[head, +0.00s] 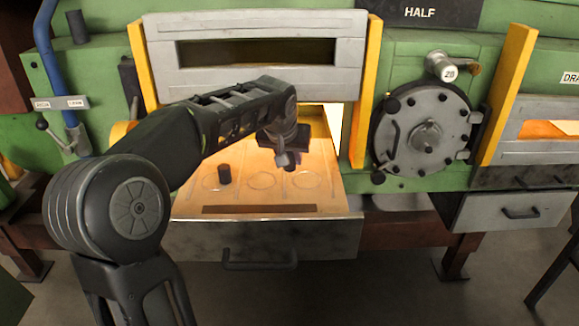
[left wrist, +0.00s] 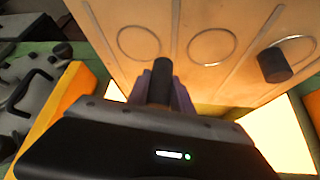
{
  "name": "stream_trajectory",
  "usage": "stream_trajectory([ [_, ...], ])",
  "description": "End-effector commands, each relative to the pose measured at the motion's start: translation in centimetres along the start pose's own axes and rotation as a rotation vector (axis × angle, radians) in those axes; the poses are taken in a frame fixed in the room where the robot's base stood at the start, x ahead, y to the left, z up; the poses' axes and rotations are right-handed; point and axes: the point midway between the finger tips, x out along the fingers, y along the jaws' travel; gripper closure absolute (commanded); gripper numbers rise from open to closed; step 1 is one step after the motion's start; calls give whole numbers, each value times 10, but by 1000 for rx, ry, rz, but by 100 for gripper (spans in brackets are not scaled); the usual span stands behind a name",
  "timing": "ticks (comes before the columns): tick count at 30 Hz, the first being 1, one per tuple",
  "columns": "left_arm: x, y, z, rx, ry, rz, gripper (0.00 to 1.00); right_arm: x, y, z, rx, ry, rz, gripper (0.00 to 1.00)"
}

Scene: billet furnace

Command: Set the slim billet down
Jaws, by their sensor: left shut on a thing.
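My left gripper (head: 287,160) is over the lit hearth tray (head: 345,208) that sticks out of the furnace opening. It also shows in the left wrist view (left wrist: 164,90), where its jaws are shut on the slim dark billet (left wrist: 162,75). The jaws hide part of the billet, and I cannot tell whether it touches the tray. Another dark billet (head: 224,174) stands upright on the tray at the ring on the left; it also shows in the left wrist view (left wrist: 275,65). The middle ring (head: 262,180) and the right ring (head: 307,179) look empty. My right gripper is not in view.
The raised grey furnace door (head: 255,85) hangs above the opening, between yellow posts (head: 366,90). A round hatch (head: 423,133) is to the right. A dark slot (head: 258,209) crosses the tray's front, above its handle (head: 260,265).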

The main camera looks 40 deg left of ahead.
Motion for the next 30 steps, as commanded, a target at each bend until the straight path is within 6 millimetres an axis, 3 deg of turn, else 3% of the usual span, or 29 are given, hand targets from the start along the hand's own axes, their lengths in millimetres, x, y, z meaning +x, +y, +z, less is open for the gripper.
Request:
stream_trajectory([
  [6,24,0,16,2,-1,-1,100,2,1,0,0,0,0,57],
  [18,28,0,18,0,2,0,100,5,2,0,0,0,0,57],
  [19,29,0,19,0,-1,0,72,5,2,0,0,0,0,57],
  [27,28,0,18,0,-1,0,51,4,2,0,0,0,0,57],
  [30,28,0,18,0,-1,0,51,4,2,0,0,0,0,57],
])
